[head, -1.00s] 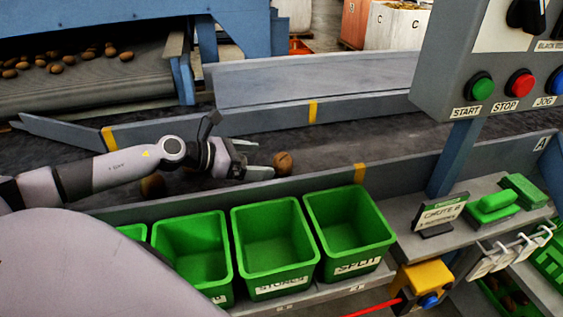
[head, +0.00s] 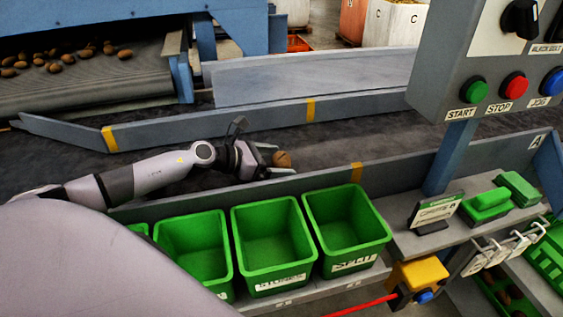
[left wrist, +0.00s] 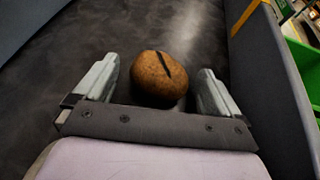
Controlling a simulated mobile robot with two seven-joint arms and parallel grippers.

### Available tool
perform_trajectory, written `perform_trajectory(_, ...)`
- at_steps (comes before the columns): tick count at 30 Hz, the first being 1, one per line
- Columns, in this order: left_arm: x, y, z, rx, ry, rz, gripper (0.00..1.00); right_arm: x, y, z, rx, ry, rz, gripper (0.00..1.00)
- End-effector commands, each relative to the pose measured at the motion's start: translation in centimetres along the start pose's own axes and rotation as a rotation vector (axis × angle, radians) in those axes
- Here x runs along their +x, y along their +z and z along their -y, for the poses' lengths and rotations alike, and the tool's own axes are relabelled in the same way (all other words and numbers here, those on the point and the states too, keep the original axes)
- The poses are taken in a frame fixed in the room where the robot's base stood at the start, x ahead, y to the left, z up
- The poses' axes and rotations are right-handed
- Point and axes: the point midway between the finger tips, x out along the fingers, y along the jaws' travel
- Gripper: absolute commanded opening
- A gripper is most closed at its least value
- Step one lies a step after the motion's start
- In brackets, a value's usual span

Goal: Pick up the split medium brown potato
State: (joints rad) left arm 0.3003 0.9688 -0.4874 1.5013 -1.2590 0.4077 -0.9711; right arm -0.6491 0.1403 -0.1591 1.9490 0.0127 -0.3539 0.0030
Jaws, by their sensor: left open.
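The split medium brown potato (head: 282,159) lies on the dark conveyor belt close to the near side wall. In the left wrist view the potato (left wrist: 159,78) shows a dark split on its upper right. My left gripper (head: 277,163) is open, with the potato between its two fingers. In the left wrist view a gap shows on each side between the potato and the fingers of the gripper (left wrist: 156,88). My right gripper is not in the head view.
The near belt wall (head: 318,179) runs close beside the gripper. Several green bins stand in front of it, including the one labelled SPLIT (head: 352,262) and one labelled STONES (head: 276,279). A control box (head: 480,60) hangs at the right. The belt further right is clear.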

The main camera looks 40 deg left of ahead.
Motion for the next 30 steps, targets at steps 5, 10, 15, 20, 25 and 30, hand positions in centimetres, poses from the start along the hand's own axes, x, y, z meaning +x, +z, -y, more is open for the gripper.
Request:
perform_trajectory(5, 0.0, 0.0, 0.0, 0.0, 0.0, 0.0, 0.58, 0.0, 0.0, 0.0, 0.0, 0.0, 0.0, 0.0)
perform_trajectory(10, -0.1, 0.1, -0.1, 0.0, 0.001, 0.001, 0.37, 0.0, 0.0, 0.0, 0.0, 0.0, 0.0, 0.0)
perform_trajectory(15, -0.1, 0.1, -0.1, 0.0, 0.001, 0.001, 0.37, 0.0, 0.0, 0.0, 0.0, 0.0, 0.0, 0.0)
perform_trajectory(20, -0.4, 0.8, -0.1, 0.003, 0.002, 0.001, 0.37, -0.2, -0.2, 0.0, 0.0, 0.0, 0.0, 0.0)
perform_trajectory(25, -1.3, 3.1, -0.1, 0.007, 0.002, 0.002, 0.37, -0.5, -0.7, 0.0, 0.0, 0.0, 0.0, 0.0)
perform_trajectory(30, -3.0, 7.2, -0.1, 0.009, 0.002, 0.004, 0.37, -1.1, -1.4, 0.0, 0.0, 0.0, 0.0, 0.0)
